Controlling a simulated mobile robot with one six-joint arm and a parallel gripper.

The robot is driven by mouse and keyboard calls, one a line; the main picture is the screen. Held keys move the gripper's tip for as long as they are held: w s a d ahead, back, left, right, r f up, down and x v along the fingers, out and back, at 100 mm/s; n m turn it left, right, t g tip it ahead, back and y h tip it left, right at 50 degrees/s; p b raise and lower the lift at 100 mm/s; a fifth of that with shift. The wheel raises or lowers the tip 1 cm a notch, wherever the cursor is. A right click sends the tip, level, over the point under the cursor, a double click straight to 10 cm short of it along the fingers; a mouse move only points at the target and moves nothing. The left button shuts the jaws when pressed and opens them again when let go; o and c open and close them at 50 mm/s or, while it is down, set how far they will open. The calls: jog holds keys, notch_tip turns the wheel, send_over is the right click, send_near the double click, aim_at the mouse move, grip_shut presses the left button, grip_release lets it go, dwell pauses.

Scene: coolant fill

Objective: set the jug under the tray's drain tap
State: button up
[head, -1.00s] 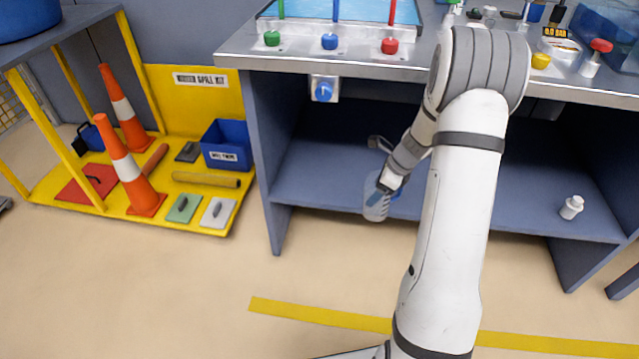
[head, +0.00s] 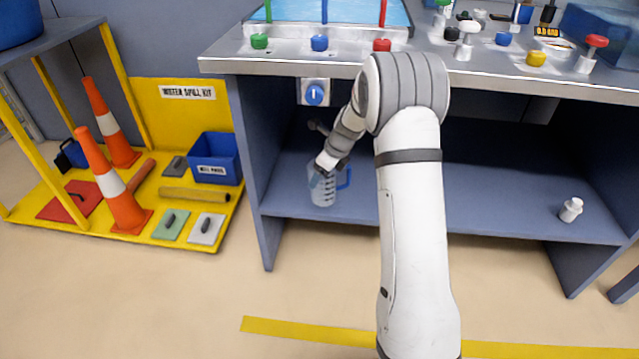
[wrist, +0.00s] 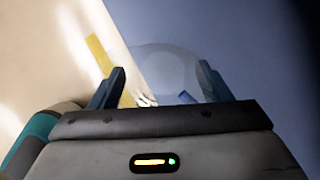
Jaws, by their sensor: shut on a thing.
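The jug (head: 323,192) is clear, with dark level marks and a blue handle on its right. It looks upright, at the lower shelf below the drain tap (head: 315,94), whose blue knob sits on a pale plate under the bench's front edge. Whether it touches the shelf or how deep it sits is unclear. My gripper (head: 327,167) is shut on the jug's upper part. In the wrist view the jug is a faint round shape (wrist: 160,70) between my fingers (wrist: 160,90). The tray (head: 424,33) holds blue liquid on the bench top above.
The lower shelf (head: 470,200) is largely clear to the right, with a small white bottle (head: 570,210) far along it. A bench side panel (head: 262,160) stands left of the jug. Left of that is a yellow spill-kit stand (head: 60,215) with cones and a blue bin (head: 215,160).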

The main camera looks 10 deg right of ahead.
jog(key=b+x, duration=0.2)
jog(key=x, duration=0.1)
jog(key=shift+f+b, duration=0.4)
jog(key=shift+r, duration=0.1)
jog(key=o, duration=1)
